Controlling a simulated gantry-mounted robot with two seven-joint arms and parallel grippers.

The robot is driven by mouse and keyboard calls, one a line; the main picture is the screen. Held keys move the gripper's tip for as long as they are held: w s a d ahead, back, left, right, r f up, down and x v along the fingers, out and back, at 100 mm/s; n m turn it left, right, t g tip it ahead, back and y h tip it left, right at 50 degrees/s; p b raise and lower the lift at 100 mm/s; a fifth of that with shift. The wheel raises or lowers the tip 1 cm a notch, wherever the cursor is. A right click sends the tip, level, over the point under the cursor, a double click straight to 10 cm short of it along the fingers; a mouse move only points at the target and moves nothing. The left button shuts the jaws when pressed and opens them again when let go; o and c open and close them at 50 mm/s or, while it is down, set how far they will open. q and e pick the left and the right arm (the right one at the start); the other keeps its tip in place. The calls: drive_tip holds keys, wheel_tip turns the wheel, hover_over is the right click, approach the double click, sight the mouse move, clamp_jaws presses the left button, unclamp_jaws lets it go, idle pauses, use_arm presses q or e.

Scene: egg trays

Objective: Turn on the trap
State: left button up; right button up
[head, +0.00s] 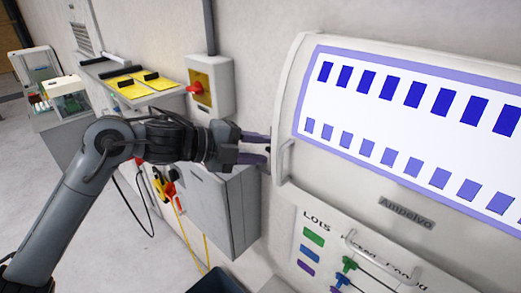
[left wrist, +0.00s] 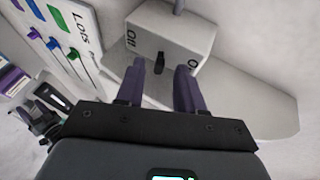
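In the left wrist view a white switch box (left wrist: 165,38) carries dark lettering on each side of a small black switch knob (left wrist: 160,63). My left gripper (left wrist: 158,75) points at the box with its two purple fingers apart, one on each side of the knob in the picture. I cannot tell whether a finger touches it. In the head view my left gripper (head: 262,149) is open beside the left edge of a large white machine (head: 375,178).
Below is a "Lots" panel (head: 320,225) with coloured sliders. A grey cabinet (head: 240,205) and a red rotary switch (head: 194,89) are on the wall. A dark bin (head: 215,282) stands below.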

use_arm(q)
drive_tip(key=b+v, duration=0.3)
drive_tip(key=v, duration=0.7)
